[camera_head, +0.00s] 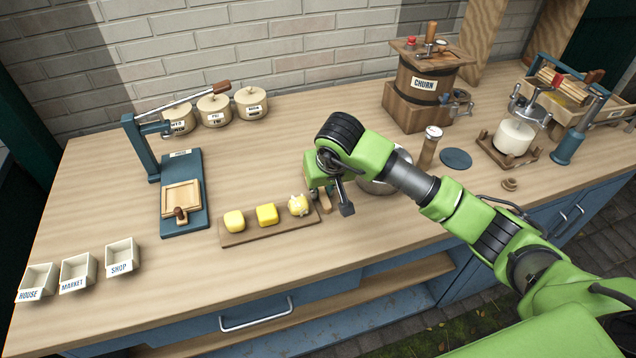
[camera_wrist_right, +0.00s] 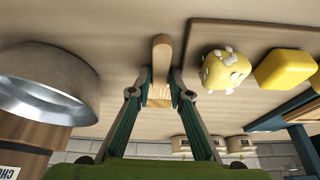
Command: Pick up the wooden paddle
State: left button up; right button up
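The wooden paddle (camera_wrist_right: 162,50) lies between the fingertips of my right gripper (camera_wrist_right: 161,76) in the right wrist view, with both tips close against its sides. The gripper looks shut on it. In the head view my right gripper (camera_head: 333,202) is low over the worktop, just right of the butter board, and the paddle (camera_head: 325,203) shows only in part between the fingers. Whether the paddle is clear of the worktop cannot be told. My left gripper is not in view.
The wooden board (camera_head: 270,232) with yellow butter pieces (camera_head: 266,214) is close on the left. A metal bowl (camera_head: 374,186) stands close on the right, partly behind my arm. The churn (camera_head: 424,88) is behind. The front worktop is clear.

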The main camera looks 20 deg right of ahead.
jog(key=shift+f, duration=0.1)
dwell(0.3)
grip_shut()
